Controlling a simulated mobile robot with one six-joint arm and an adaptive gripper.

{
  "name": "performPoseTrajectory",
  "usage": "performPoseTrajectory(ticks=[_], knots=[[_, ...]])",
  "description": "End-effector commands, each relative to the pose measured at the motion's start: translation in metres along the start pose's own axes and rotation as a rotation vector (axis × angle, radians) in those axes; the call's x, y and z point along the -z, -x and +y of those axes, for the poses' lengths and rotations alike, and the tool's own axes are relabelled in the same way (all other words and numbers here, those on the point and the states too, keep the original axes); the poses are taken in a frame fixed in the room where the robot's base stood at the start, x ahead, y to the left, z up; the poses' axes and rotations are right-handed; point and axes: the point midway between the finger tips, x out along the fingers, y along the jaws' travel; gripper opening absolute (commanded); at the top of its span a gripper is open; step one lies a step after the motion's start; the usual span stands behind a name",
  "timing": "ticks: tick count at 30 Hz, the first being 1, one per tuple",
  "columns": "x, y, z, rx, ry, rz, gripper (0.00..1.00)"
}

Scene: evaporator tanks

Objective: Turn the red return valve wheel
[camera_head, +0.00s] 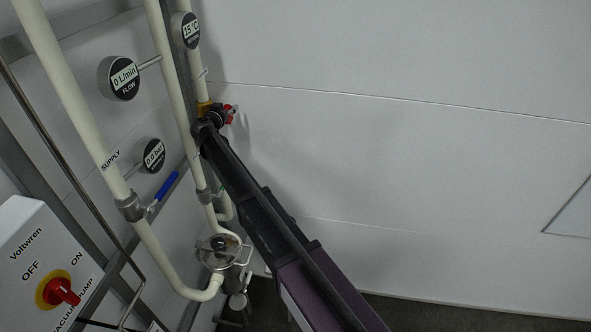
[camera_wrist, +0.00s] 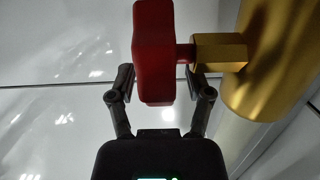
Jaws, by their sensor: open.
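The red return valve wheel (camera_wrist: 154,50) fills the upper middle of the wrist view, seen edge-on, with its stem running right into a brass valve body (camera_wrist: 219,52). My gripper (camera_wrist: 160,88) is open, with one finger on each side of the wheel's lower part. The right finger is close to the wheel and below the stem; I cannot tell whether either finger touches. In the head view the red wheel (camera_head: 229,114) shows small, partly hidden behind my gripper (camera_head: 214,117), at the brass fitting on the upper pipe.
Cream pipes (camera_head: 172,75) run down the left, with a flow gauge (camera_head: 122,78), a pressure gauge (camera_head: 152,155) and a blue lever (camera_head: 165,188). A switch box (camera_head: 45,250) with a red knob stands lower left. The white wall (camera_head: 420,150) on the right is bare.

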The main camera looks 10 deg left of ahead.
Motion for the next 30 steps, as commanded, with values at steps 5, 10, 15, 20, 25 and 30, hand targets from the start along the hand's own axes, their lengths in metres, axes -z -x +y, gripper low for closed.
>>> performPoseTrajectory(ticks=[5, 10, 15, 20, 25, 30], knots=[[-0.004, 0.002, 0.000, 0.000, 0.000, 0.070, 0.66], [-0.004, 0.003, 0.000, 0.000, 0.000, 0.132, 0.66], [-0.002, 0.019, 0.001, 0.002, 0.000, 0.156, 0.66], [-0.005, 0.040, 0.001, 0.001, 0.000, 0.155, 0.66], [-0.009, 0.063, 0.001, 0.002, 0.000, 0.154, 0.66], [-0.013, 0.080, 0.004, -0.006, 0.014, 0.151, 0.66]])
